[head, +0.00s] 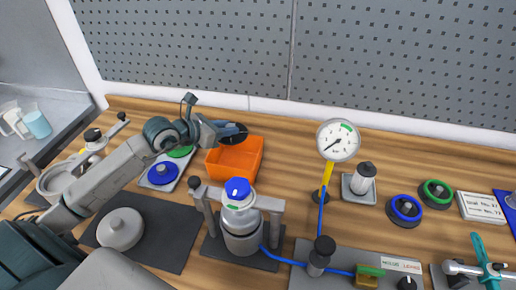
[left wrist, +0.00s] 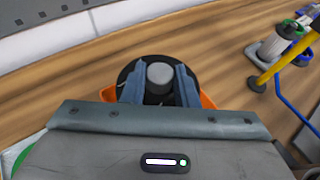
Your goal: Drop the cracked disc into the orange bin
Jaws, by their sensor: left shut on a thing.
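The orange bin (head: 236,160) stands on the wooden bench, left of centre in the head view. Its rim also shows in the left wrist view (left wrist: 208,101), partly hidden behind my gripper. My left gripper (head: 236,129) is shut on a dark disc (head: 232,139) and holds it over the back part of the bin. In the left wrist view the disc (left wrist: 159,95) is black with a grey central knob, and the fingers (left wrist: 160,76) clasp that knob. I cannot make out a crack on it. My right gripper is not in view.
A tray (head: 162,175) with blue and green discs stands left of the bin. A clamp stand with a blue-capped jar (head: 238,193) is in front of it. A pressure gauge (head: 338,140) rises to the right. Dark discs with blue (head: 405,208) and green (head: 436,192) rings lie farther right.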

